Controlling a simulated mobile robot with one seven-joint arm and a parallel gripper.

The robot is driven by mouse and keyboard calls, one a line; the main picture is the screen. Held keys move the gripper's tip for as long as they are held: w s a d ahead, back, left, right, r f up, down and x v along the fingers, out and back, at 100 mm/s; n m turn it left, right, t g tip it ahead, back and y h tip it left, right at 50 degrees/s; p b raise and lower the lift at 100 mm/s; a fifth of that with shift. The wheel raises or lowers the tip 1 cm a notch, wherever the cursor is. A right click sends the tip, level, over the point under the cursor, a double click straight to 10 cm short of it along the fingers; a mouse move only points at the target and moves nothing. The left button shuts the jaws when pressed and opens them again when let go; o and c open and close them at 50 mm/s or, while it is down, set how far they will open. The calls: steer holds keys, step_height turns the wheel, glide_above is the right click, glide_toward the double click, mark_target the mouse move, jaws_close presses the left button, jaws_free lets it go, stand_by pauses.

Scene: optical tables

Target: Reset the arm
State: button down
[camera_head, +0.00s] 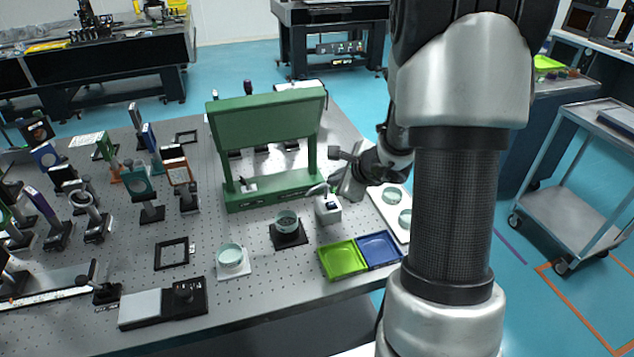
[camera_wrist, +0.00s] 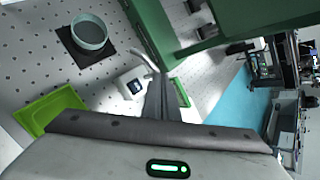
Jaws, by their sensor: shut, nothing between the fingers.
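My arm (camera_head: 455,190) stands large at the right of the head view and reaches over the optical table (camera_head: 200,300). My gripper (camera_head: 340,182) is above the table, just in front of the green frame (camera_head: 265,135). In the wrist view my gripper's fingers (camera_wrist: 163,95) are together with nothing between them. A small white device with a dark display (camera_head: 328,208) stands just below my gripper; it also shows in the wrist view (camera_wrist: 130,88). I cannot tell whether the fingers touch its thin curved spout.
A round dish on a black base (camera_head: 288,225), another dish (camera_head: 231,260), a green tray (camera_head: 343,260) and a blue tray (camera_head: 380,249) stand near the front edge. A white plate with dishes (camera_head: 392,196) is partly behind my arm. Several optical mounts crowd the left. A cart (camera_head: 570,200) stands right.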

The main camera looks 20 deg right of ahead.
steer(key=s+a+r+n+g+y+p, duration=0.1)
steer(key=s+a+r+n+y+p, duration=0.1)
steer(key=s+a+r+n, duration=0.45)
steer(key=s+a+r+n+g+y+p, duration=0.15)
steer(key=s+a+r+n, duration=0.25)
steer(key=a+r+n, duration=0.5)
steer(key=s+d+r+n+h+p, duration=0.1)
steer(key=s+r+n, duration=0.3)
steer(key=s, duration=0.4)
steer(key=s+d+r+n+h+p, duration=0.2)
steer(key=s+d+r+n+h, duration=0.1)
steer(key=s, duration=0.6)
step_height(320, 180, up, 2)
steer(key=shift+r+n+g+h, duration=0.15)
steer(key=shift+n+g+h, duration=0.4)
steer(key=shift+n, duration=0.6)
steer(key=shift+a, duration=0.15)
